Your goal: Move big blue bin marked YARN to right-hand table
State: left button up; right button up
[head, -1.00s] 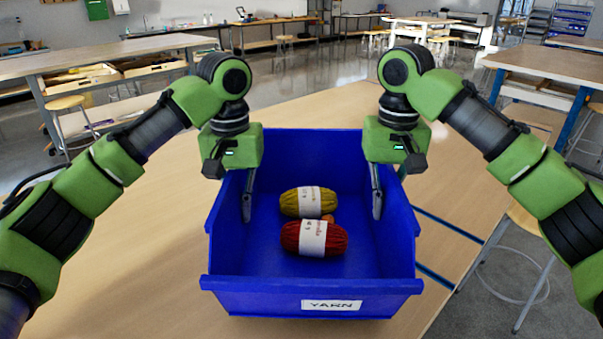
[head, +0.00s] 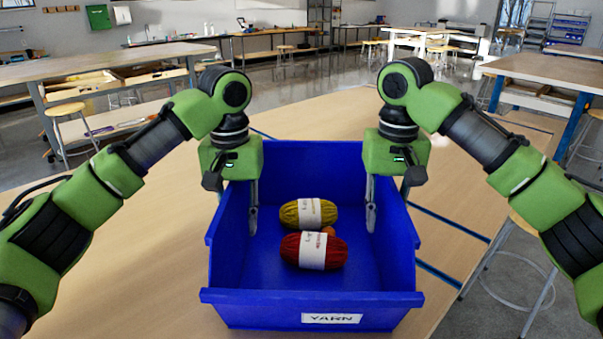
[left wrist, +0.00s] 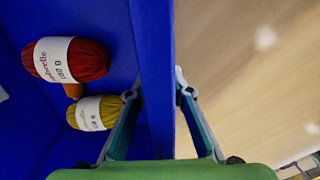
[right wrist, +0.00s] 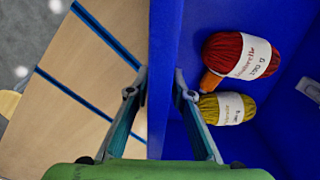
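The big blue bin (head: 312,298) with a YARN label (head: 331,318) sits on a wooden table (head: 160,225), apparently resting flat. It holds a yellow yarn ball (head: 308,213) and a red one (head: 313,250). My left gripper (left wrist: 155,92) straddles the bin's left side wall, one finger inside and one outside. My right gripper (right wrist: 160,92) straddles the right side wall the same way. In both wrist views the fingertips stand apart around the wall and look loosened from it. In the head view the outer fingers are hidden by the bin.
An orange item (head: 328,231) lies between the yarn balls. A stool (head: 525,240) stands close on the right. Another table (head: 550,68) is at the far right and a workbench (head: 100,65) at the back left. The table surface left of the bin is free.

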aim_at(389, 182)
pick_arm(q)
jog(key=shift+r, duration=0.15)
notch_tip(389, 182, up, 12)
jog(key=shift+f, duration=0.25)
jog(key=shift+r, duration=0.15)
pick_arm(e)
notch_tip(389, 182, up, 12)
dwell(0.6)
pick_arm(q)
jog(key=shift+r, duration=0.1)
pick_arm(e)
jog(key=shift+r, duration=0.1)
